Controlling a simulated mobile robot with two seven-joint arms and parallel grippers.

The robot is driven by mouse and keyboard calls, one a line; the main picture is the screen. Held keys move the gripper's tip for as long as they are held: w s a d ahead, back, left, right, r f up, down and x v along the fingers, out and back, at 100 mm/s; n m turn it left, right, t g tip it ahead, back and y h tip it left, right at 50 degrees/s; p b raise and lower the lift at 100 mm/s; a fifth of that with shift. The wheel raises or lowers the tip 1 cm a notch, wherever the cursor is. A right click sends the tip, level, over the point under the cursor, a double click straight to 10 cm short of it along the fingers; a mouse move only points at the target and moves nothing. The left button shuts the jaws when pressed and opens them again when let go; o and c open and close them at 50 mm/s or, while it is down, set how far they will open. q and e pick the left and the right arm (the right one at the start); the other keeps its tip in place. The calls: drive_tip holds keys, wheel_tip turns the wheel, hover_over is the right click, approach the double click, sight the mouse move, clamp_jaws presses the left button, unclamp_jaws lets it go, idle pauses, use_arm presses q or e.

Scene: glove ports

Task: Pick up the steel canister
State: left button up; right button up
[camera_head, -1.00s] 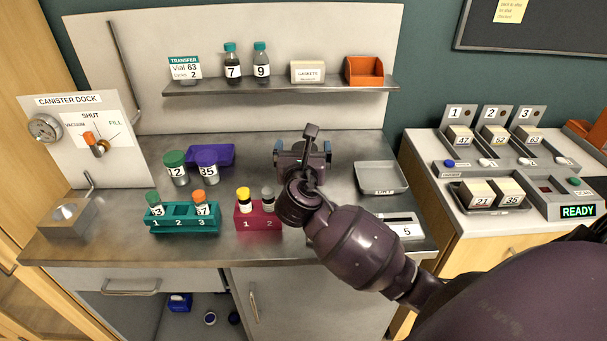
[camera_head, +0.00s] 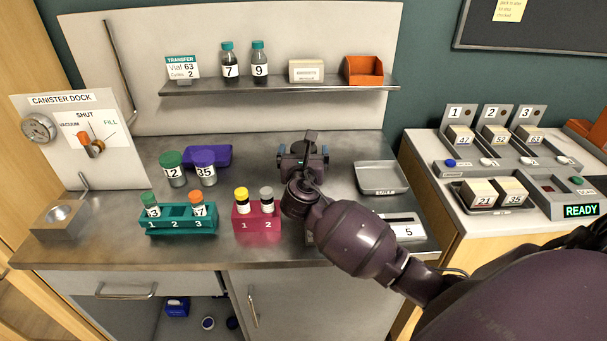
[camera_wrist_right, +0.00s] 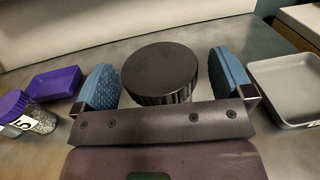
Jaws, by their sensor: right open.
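My right gripper (camera_head: 303,155) is over the back middle of the steel counter, with its blue-padded fingers spread apart. In the right wrist view the open gripper (camera_wrist_right: 168,82) has one pad on each side of a round black lid (camera_wrist_right: 160,70) with a ribbed edge. This lid seems to top the steel canister; the body below it is hidden. Gaps show between the lid and both pads. In the head view my gripper and wrist hide the canister. My left gripper is not in view.
A purple tray (camera_head: 207,157) and vials (camera_head: 204,168) stand to the left. A grey tray (camera_head: 381,178) is close on the right. A red rack (camera_head: 257,227) and a teal rack (camera_head: 178,221) stand nearer the front edge. A shelf (camera_head: 280,87) runs behind.

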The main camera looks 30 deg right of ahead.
drive_tip(key=shift+w+d, duration=0.3)
